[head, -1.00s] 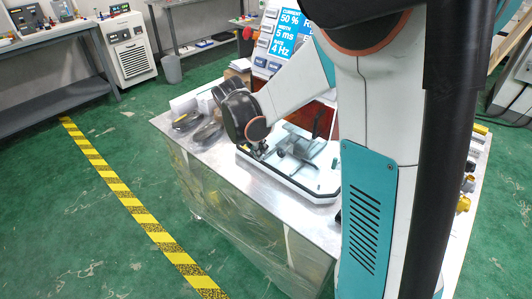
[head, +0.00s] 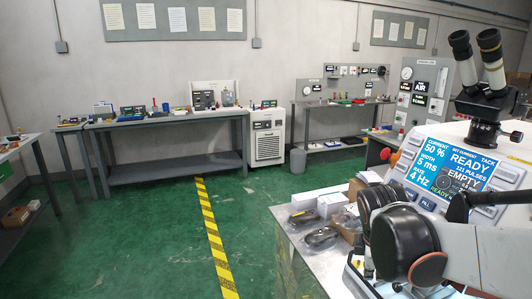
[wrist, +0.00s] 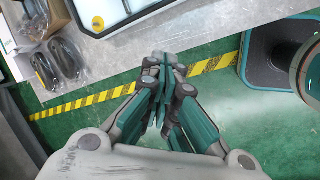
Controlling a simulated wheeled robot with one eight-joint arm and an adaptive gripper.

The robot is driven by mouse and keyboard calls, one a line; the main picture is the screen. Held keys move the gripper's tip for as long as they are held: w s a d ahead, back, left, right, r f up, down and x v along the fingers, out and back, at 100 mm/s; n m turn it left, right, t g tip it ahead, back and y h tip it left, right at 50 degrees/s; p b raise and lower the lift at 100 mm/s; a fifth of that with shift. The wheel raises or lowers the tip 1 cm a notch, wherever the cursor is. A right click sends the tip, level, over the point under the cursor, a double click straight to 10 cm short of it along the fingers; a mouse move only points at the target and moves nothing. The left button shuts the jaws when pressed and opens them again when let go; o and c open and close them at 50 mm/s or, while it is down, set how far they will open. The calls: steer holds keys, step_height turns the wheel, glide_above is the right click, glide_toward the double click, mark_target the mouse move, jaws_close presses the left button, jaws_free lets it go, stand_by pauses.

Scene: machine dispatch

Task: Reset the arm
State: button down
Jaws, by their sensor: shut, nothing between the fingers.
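My arm (head: 470,255) reaches in from the lower right of the head view, with a dark rounded joint in front of the machine. My gripper (wrist: 164,72) shows in the wrist view with its teal fingers together and nothing between them. It hangs over the green floor, just off the edge of the metal table (wrist: 120,50). The gripper's fingers are not visible in the head view.
The machine's screen (head: 455,165) reads READY and EMPTY. Bagged dark parts (head: 318,238) and white boxes (head: 318,203) lie on the near table. A grey workbench (head: 170,122) stands at the back wall. Green floor with a yellow-black stripe (head: 215,240) is clear to the left.

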steer(key=s+a+r+m+t+y, duration=0.1)
steer(key=s+a+m+t, duration=0.1)
steer(key=s+m, duration=0.4)
steer(key=s+a+r+m+t+y, duration=0.1)
steer(key=s+a+r+m, duration=0.1)
steer(key=s+a+m, duration=0.2)
steer(key=shift+s+m+t+y, duration=0.35)
steer(key=shift+s+m, duration=1.3)
steer(key=shift+m, duration=0.75)
